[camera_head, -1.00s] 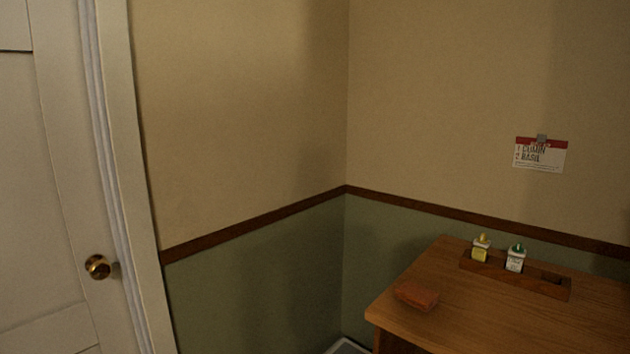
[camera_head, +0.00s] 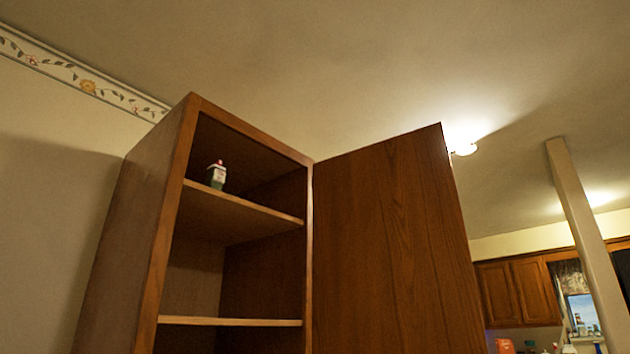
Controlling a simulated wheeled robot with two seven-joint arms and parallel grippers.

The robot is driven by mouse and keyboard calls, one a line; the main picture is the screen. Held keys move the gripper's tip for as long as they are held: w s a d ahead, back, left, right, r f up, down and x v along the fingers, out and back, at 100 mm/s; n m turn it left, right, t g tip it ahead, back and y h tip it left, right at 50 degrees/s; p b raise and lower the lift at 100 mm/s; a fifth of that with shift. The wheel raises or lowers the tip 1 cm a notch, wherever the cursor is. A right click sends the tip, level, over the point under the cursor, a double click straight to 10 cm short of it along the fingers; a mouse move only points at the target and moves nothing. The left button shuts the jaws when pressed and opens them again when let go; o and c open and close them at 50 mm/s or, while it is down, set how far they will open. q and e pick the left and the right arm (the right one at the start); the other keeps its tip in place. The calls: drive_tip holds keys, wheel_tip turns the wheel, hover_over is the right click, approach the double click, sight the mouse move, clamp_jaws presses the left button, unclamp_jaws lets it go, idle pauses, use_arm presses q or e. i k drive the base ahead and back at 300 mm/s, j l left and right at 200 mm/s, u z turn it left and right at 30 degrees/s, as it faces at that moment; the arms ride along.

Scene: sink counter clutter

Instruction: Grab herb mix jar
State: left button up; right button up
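A small jar (camera_head: 216,175) with a red top and a dark greenish lower part stands upright on the upper shelf of a tall wooden cabinet. It is too small to read its label, so I cannot tell whether it is the herb mix jar. Neither of my grippers shows in the head view.
The wooden cabinet (camera_head: 145,240) stands at the left with its door (camera_head: 390,240) swung open to the right. The lower shelf (camera_head: 230,322) looks empty. A pale post (camera_head: 580,220) and wall cabinets (camera_head: 518,290) are farther back at the right.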

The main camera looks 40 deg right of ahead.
sight(215, 175)
drive_tip(key=k+j+z, duration=0.15)
drive_tip(key=z, duration=0.6)
drive_tip(key=i, duration=0.2)
